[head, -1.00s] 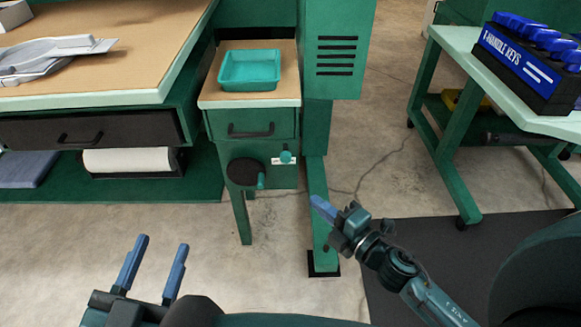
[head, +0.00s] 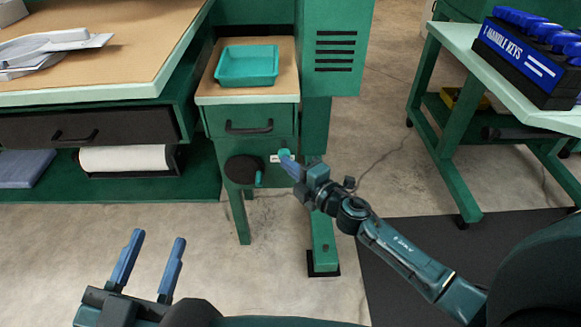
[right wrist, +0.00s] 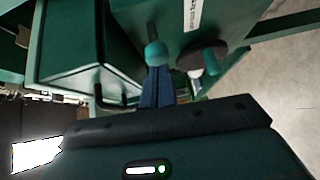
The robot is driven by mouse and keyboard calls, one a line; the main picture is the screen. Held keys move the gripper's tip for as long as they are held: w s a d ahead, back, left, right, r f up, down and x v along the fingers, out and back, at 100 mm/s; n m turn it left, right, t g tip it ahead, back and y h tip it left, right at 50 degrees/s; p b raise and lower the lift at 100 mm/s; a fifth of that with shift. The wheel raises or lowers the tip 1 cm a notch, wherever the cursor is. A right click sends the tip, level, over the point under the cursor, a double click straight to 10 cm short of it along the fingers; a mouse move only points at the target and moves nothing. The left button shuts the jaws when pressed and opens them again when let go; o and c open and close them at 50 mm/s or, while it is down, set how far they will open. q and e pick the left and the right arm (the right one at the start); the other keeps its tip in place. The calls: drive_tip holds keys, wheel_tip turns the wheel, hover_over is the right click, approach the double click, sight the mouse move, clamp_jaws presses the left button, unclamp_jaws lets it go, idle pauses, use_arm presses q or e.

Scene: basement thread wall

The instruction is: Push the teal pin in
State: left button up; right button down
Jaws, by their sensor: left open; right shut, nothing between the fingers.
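The teal pin (head: 284,153) has a rounded knob and sticks out of the front of the green cabinet (head: 222,122), below its drawer, beside a small white label. In the right wrist view the teal pin (right wrist: 156,53) shows just beyond my fingertips, on a dark shaft. My right gripper (head: 288,162) is shut and empty, its blue fingers (right wrist: 157,86) lined up with the knob. I cannot tell whether they touch it. In the head view the fingers partly cover the knob. My left gripper (head: 158,236) is open and empty at the lower left, well away from the cabinet.
A black disc (head: 241,170) with a teal handle is just left of the pin. A teal tray (head: 247,65) sits on the cabinet top. A green post (head: 322,230) stands right of the cabinet. A table with blue T-handle keys (head: 530,55) is at right.

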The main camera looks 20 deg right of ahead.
sight(289, 155)
idle(0.3)
drive_tip(key=w, duration=0.1)
drive_tip(key=w+d, duration=0.1)
drive_tip(key=shift+w+r, duration=0.1)
drive_tip(key=shift+w, duration=0.3)
